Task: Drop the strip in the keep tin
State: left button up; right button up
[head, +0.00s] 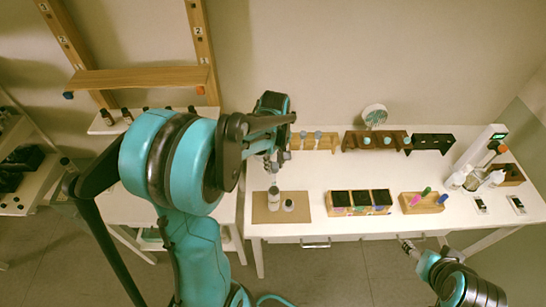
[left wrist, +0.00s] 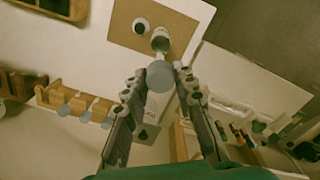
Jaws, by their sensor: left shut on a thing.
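My left gripper (head: 276,163) hangs above the tan mat, just over a small pale bottle (head: 273,198). In the left wrist view, its fingers (left wrist: 160,80) are shut on the strip, whose round grey end (left wrist: 161,76) shows between the fingertips. The rest of the strip is hard to make out. The pale bottle (left wrist: 160,40) lies just beyond that end in the picture; I cannot tell if they touch. My right gripper (head: 406,244) is at the table's front edge, too small to read. I cannot tell which container is the keep tin.
The mat (head: 259,211) also bears a dark-topped round item (head: 289,205). A wooden box (head: 361,212) with three dark-topped compartments and a pen block (head: 422,209) stand to the right. Wooden racks (head: 326,143) line the back.

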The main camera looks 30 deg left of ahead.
aim_at(274, 181)
pick_arm(q)
jog(key=shift+s+f, duration=0.1)
jog(key=shift+s, duration=0.05)
jog(key=shift+d+f+b, duration=0.1)
jog(key=shift+f+b, duration=0.35)
jog(key=shift+f, duration=0.15)
notch_tip(274, 181, down, 9)
jog(key=b, duration=0.7)
jog(key=shift+r, duration=0.1)
jog(key=o, duration=1)
jog(key=shift+r, duration=0.1)
notch_tip(274, 181, up, 12)
jog(key=shift+f, duration=0.1)
